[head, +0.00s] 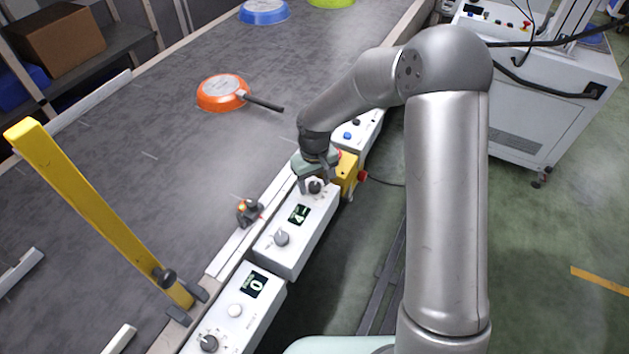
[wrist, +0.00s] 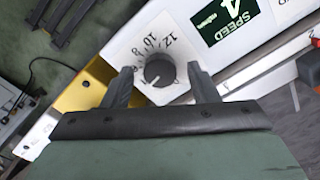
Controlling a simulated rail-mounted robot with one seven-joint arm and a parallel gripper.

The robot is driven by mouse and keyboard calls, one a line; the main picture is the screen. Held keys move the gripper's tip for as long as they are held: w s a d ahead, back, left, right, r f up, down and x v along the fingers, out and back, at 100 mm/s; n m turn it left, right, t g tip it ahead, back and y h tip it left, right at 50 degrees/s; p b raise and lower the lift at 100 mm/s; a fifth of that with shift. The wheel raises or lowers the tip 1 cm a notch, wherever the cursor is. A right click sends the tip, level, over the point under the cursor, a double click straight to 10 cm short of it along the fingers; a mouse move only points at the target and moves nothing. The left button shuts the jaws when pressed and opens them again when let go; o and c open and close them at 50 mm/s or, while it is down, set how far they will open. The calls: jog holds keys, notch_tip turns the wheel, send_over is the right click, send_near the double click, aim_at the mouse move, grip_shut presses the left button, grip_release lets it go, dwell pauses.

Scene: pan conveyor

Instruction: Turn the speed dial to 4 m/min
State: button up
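The speed dial (wrist: 160,70) is a dark round knob on a white panel. Its white pointer mark aims down-left in the wrist view; numerals 8, 10 and 12 show above it, and the lower ones are partly hidden. The display (wrist: 229,15) beside it is labelled SPEED and reads 4. In the head view the dial (head: 315,187) sits at the far end of a white control box, with the display (head: 298,214) nearer. My gripper (wrist: 158,70) is open, with one finger on each side of the dial and gaps to it. It also shows in the head view (head: 316,181).
A yellow box with a red button (head: 362,176) stands just beyond the panel. An orange pan (head: 222,92) lies on the conveyor (head: 160,180); a yellow bar (head: 95,210) stands at left.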

aim_at(315, 185)
notch_tip(315, 185, up, 18)
jog(key=shift+f+b, duration=0.25)
jog(key=shift+b, duration=0.2)
dwell(0.4)
